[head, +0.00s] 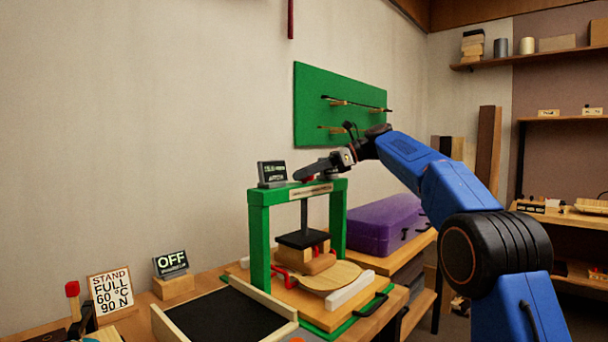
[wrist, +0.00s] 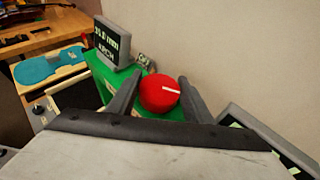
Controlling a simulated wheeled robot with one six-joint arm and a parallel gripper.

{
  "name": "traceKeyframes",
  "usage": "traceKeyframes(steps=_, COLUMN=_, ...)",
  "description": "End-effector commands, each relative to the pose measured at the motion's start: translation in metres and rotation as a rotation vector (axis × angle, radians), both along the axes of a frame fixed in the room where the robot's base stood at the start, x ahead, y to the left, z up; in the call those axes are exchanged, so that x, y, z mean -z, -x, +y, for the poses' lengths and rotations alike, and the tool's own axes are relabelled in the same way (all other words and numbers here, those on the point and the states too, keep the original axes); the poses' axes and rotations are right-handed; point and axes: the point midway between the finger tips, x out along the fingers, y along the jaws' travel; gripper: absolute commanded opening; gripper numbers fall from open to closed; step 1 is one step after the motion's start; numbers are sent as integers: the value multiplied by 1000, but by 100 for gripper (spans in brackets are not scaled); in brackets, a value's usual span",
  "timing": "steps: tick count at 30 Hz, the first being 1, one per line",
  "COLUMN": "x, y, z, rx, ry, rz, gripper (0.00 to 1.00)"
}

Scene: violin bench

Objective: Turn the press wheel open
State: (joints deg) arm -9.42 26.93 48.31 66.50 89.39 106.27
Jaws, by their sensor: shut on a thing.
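The press wheel (wrist: 158,97) is a red round knob with a white mark, on top of the green press frame (head: 259,240). My gripper (wrist: 160,82) is shut on the wheel, with one dark finger on each side of it. In the head view my gripper (head: 304,175) reaches from the right over the press top, and only a little red of the wheel shows below it. Under the press beam, a dark plate (head: 302,239) hangs on a screw above wooden blocks and a pale violin-shaped plate (head: 333,276).
A small display (head: 271,174) stands on the press's left top corner. A purple case (head: 385,224) lies right of the press. A black-bottomed tray (head: 222,320), an OFF display (head: 171,263) and a STAND sign (head: 110,292) are to the left. A green tool board (head: 335,90) hangs behind.

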Motion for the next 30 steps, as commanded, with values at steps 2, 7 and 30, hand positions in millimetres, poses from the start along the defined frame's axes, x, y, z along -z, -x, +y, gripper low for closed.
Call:
traceKeyframes(steps=2, x=0, y=-1, z=0, rx=-12, ry=-1, rz=-1, gripper=24)
traceKeyframes(steps=7, x=-1, y=0, z=0, rx=-27, ry=-1, rz=-2, gripper=24)
traceKeyframes(steps=30, x=0, y=0, z=0, rx=-17, ry=0, rz=0, gripper=65)
